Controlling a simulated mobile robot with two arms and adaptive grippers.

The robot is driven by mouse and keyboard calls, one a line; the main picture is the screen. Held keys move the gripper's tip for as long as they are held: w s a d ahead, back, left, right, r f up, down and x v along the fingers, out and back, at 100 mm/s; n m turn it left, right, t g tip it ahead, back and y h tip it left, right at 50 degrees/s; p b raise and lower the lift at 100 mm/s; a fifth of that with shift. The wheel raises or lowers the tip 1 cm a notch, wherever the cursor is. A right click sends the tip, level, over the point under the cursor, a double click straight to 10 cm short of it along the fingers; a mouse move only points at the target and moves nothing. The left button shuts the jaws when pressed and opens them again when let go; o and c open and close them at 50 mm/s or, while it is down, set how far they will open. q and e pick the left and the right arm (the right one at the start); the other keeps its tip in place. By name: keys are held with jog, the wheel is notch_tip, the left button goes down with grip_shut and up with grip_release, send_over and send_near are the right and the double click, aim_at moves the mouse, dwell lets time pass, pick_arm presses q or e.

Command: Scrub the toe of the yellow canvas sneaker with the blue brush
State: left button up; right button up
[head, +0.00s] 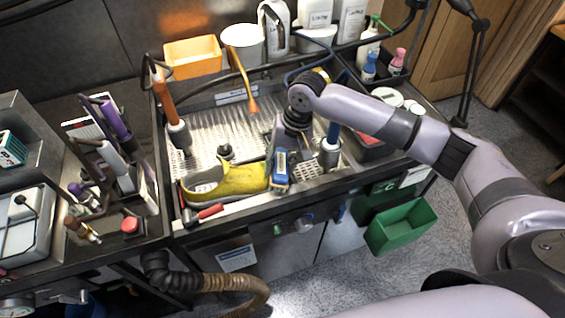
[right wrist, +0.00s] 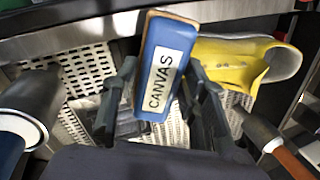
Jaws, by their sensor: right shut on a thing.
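The yellow canvas sneaker (head: 238,179) lies at the front of the sink tray, its opening to the left and its toe to the right. The blue brush (head: 281,176) is at the toe end. My right gripper (head: 282,150) is shut on it from above. In the right wrist view the brush (right wrist: 170,50), labelled CANVAS, sits between the fingers (right wrist: 160,88), with the sneaker (right wrist: 228,63) just right of it. The brush overlaps the toe in that view; I cannot tell whether they touch. The bristles are hidden. My left gripper is not in view.
A red-handled tool (head: 209,212) lies at the front edge. An orange spout (head: 241,80) hangs over the tray. A green bin (head: 400,227) is below right.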

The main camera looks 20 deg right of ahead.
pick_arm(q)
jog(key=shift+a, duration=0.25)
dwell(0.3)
pick_arm(e)
jog(key=shift+a+f, duration=0.15)
jog(key=shift+f, duration=0.55)
